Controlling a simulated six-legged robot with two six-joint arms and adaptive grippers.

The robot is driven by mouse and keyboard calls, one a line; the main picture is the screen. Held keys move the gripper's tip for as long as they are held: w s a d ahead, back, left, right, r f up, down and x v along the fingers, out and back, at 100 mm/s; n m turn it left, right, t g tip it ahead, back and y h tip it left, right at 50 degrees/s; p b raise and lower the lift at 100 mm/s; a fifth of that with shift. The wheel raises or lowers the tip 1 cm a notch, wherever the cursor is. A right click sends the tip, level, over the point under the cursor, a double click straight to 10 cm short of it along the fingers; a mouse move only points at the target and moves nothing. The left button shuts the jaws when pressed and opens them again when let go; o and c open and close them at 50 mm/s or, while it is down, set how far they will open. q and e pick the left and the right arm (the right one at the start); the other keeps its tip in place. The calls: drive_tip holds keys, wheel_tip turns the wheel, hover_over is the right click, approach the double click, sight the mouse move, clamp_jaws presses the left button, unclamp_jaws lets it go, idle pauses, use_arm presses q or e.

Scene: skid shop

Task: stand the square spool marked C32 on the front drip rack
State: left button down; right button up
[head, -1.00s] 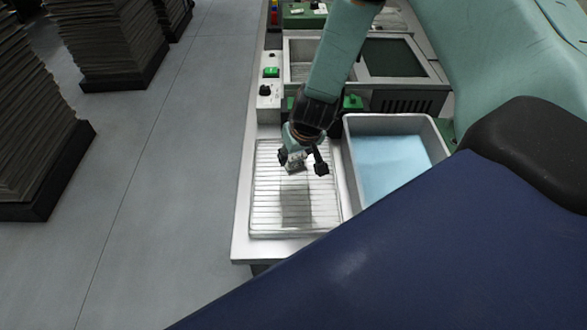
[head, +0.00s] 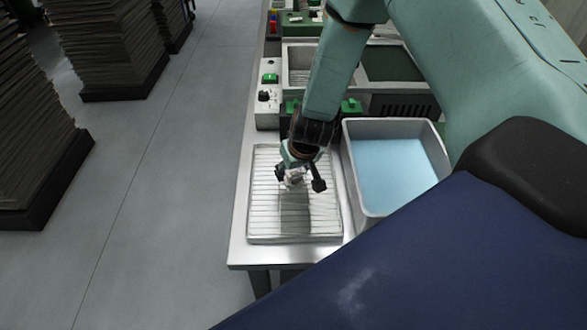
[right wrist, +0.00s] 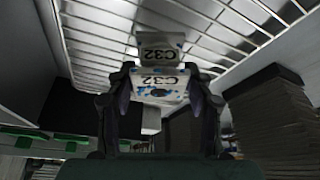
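The square spool marked C32 (right wrist: 158,84) is pale with blue specks and shows large between my fingers in the right wrist view. It is a small pale block (head: 293,178) in the head view. My right gripper (head: 298,182) is shut on it, one finger at each side; the fingers also show in the right wrist view (right wrist: 160,78). The gripper is over the middle of the front drip rack (head: 263,220), a wire grid in a pale tray. The spool is close above the wires; I cannot tell whether it touches. My left gripper is not in view.
A grey basin of blue liquid (head: 438,148) stands right of the rack. A control box with a green switch (head: 268,100) and another metal basin (head: 296,72) are behind it. Stacks of dark sheets (head: 110,40) stand on the floor at left. The rack's front half looks clear.

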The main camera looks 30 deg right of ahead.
drive_tip(key=shift+o, duration=1.2)
drive_tip(key=shift+w+d+f, duration=0.1)
drive_tip(key=shift+w, duration=0.05)
drive_tip(key=shift+s, duration=0.2)
drive_tip(key=shift+r+p, duration=0.4)
drive_tip(key=shift+r, duration=0.25)
drive_tip(key=p+v, duration=0.5)
drive_tip(key=v, duration=0.6)
drive_tip(key=shift+r+p, duration=0.2)
drive_tip(key=shift+p, duration=0.15)
drive_tip(key=s+a+f+g, duration=0.1)
drive_tip(key=s+f, duration=0.3)
drive_tip(key=s, duration=0.5)
drive_tip(key=s+a+f+n+g, duration=0.1)
drive_tip(key=s+a+f, duration=0.3)
drive_tip(key=s, duration=0.5)
drive_tip(key=s+a+f+g, duration=0.2)
drive_tip(key=s+f, duration=0.2)
drive_tip(key=s, duration=0.5)
drive_tip(key=shift+s+a+f+g+y, duration=0.2)
drive_tip(key=shift+a+f+g+y, duration=0.1)
drive_tip(key=shift+f+y, duration=0.1)
